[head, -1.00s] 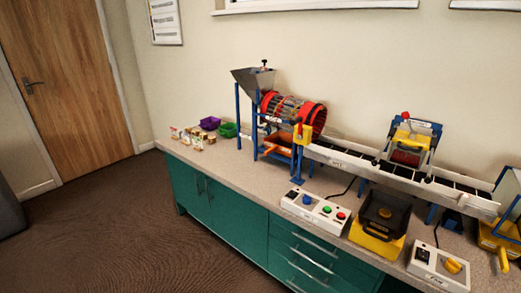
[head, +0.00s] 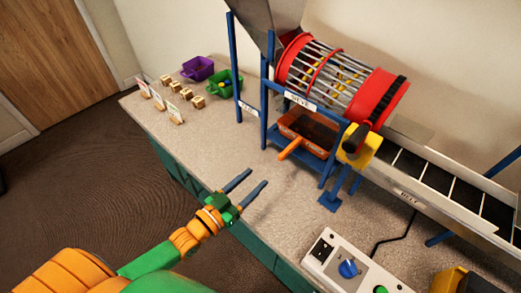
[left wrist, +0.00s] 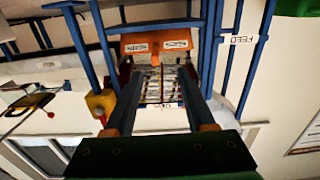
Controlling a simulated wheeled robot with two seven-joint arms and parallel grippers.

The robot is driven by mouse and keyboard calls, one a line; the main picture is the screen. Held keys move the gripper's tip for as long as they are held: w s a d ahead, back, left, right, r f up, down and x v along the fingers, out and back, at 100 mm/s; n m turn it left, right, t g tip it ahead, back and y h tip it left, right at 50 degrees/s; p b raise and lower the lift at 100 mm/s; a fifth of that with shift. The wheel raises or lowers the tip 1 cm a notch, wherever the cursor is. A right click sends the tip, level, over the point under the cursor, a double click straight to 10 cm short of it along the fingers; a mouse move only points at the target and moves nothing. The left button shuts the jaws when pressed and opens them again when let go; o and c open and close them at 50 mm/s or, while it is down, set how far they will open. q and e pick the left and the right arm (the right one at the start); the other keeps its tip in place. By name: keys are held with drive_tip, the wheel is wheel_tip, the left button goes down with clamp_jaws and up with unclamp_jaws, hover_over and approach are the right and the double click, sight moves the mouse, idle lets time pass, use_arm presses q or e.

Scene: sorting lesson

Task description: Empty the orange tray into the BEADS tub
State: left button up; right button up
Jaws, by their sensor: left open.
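The orange tray (head: 318,146) sits under the red sieve drum, inside the blue stand, with its orange handle (head: 289,149) pointing toward the front. Its contents are too dark to tell. It also shows in the left wrist view (left wrist: 155,34), upside down, with white labels. A purple tub (head: 198,68) and a green tub (head: 235,83) stand at the back left. I cannot read which is BEADS. My left gripper (head: 257,178) is open and empty, in front of the tray handle and apart from it. My right gripper is out of view.
The sieve drum (head: 340,78) and metal hopper (head: 255,22) stand over the tray, with blue posts around it. The belt (head: 440,185) and a switch box (head: 345,262) are right. The counter (head: 215,135) left of the tray is clear.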

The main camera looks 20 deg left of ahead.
sight(279, 159)
use_arm(q)
drive_tip(key=b+x, duration=0.2)
drive_tip(key=x, duration=0.2)
drive_tip(key=b+x, duration=0.2)
drive_tip(key=x, duration=0.2)
drive_tip(key=d+b+x, duration=0.1)
drive_tip(key=b+x, duration=0.1)
drive_tip(key=x, duration=0.2)
drive_tip(key=shift+r, duration=0.35)
drive_tip(key=shift+w+d+r, duration=0.15)
drive_tip(key=shift+w+d, duration=0.05)
drive_tip(key=shift+w, duration=0.1)
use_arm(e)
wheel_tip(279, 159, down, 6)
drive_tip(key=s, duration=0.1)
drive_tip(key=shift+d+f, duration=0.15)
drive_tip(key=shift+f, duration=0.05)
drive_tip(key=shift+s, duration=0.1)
use_arm(q)
clamp_jaws()
